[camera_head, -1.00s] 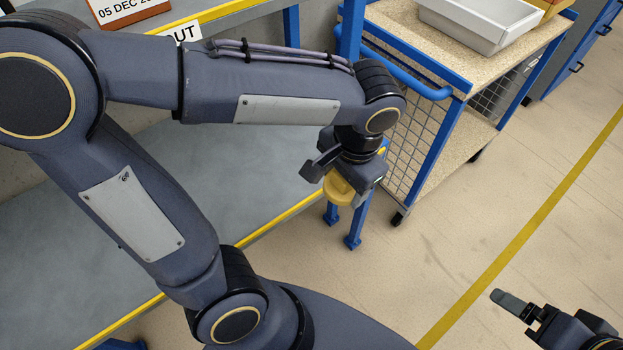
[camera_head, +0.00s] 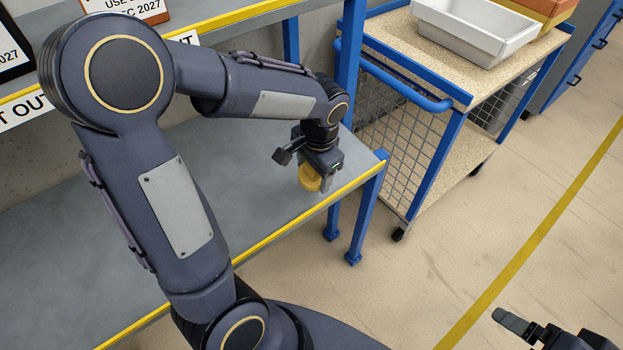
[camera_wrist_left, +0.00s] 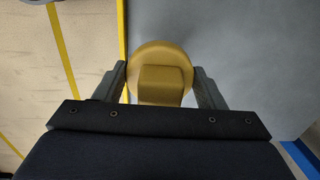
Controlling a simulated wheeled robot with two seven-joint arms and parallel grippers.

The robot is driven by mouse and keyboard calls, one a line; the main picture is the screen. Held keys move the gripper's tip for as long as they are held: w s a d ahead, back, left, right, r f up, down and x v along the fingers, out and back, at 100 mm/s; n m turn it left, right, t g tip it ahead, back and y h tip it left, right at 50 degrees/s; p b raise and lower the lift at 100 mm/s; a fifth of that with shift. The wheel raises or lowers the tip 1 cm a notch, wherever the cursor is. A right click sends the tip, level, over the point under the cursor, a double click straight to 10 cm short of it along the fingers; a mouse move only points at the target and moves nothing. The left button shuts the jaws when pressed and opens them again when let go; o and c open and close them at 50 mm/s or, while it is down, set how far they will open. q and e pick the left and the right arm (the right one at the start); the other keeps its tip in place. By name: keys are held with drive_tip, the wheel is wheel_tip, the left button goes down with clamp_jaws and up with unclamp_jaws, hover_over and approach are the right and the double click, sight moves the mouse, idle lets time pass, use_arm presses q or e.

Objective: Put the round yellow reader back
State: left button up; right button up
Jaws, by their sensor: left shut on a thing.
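The round yellow reader (camera_head: 310,178) is in my left gripper (camera_head: 308,170), over or near the right end of the grey lower shelf, close to its yellow front edge. I cannot tell whether the reader touches the shelf. My right gripper (camera_head: 515,325) shows only in part at the bottom right, and its jaw state is unclear.
The grey shelf (camera_head: 260,200) is bare around the reader. A blue rack post (camera_head: 352,60) stands behind. A mesh-sided trolley (camera_head: 440,150) to the right carries a white tray (camera_head: 478,35) and an orange bin (camera_head: 535,10). Date signs (camera_head: 130,8) stand on the upper shelf.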

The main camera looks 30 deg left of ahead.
sight(311, 180)
use_arm(q)
drive_tip(key=shift+w+a+f, duration=0.15)
drive_tip(key=shift+f, duration=0.1)
drive_tip(key=shift+w+a+f, duration=0.1)
drive_tip(key=shift+a+f, duration=0.05)
drive_tip(key=shift+f, duration=0.75)
drive_tip(key=shift+w+a+f, duration=0.1)
drive_tip(key=shift+a+f, duration=0.05)
drive_tip(key=shift+f, duration=0.7)
drive_tip(key=shift+b, duration=0.3)
drive_tip(key=shift+f, duration=0.3)
drive_tip(key=o, duration=0.9)
